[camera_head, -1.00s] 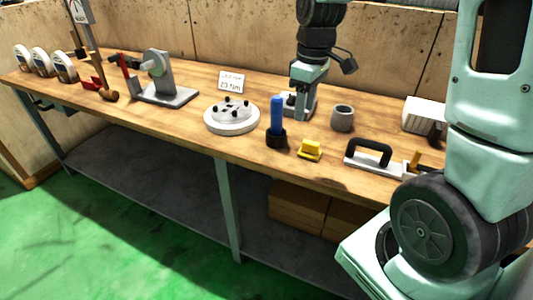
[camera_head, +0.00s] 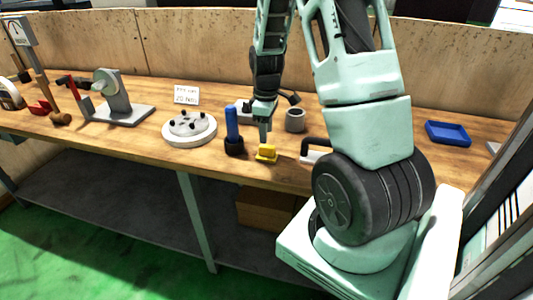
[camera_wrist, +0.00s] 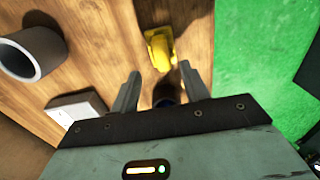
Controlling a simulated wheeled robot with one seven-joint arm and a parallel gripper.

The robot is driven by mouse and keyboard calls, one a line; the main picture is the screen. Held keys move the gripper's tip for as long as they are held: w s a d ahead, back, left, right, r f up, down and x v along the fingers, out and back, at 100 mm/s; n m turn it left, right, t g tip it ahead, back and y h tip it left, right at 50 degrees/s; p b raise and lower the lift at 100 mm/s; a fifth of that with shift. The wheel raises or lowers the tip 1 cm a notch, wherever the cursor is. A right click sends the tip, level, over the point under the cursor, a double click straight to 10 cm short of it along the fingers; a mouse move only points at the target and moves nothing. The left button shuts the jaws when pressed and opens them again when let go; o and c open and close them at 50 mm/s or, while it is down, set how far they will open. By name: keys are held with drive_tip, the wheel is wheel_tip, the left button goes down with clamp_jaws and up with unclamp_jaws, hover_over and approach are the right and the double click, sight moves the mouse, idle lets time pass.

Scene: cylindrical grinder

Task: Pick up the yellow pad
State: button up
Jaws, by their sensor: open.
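The yellow pad (camera_head: 266,153) lies near the front edge of the wooden workbench (camera_head: 100,148), just right of the blue-handled tool (camera_head: 232,130). My gripper (camera_head: 264,138) is above and slightly behind the pad in the head view. In the wrist view the two fingers (camera_wrist: 160,75) are apart with nothing held between them. There the yellow pad (camera_wrist: 159,48) shows just beyond the fingertips, roughly in line with the gap. A dark round shape, partly hidden by my gripper, shows between the fingers in the wrist view.
A grey cup (camera_head: 295,121) stands behind and right of the pad; it also shows in the wrist view (camera_wrist: 30,52). A white round plate (camera_head: 189,130) is left of the blue-handled tool. A blue tray (camera_head: 448,133) sits further right.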

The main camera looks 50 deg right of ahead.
sight(267, 146)
drive_tip(key=shift+s+a+f+p, duration=0.1)
drive_tip(key=shift+f+p, duration=0.2)
drive_tip(key=shift+f, duration=1.35)
drive_tip(key=shift+s+a+f+p, duration=0.1)
drive_tip(key=shift+f+p, duration=0.2)
drive_tip(key=shift+f, duration=1.35)
drive_tip(key=c, duration=0.6)
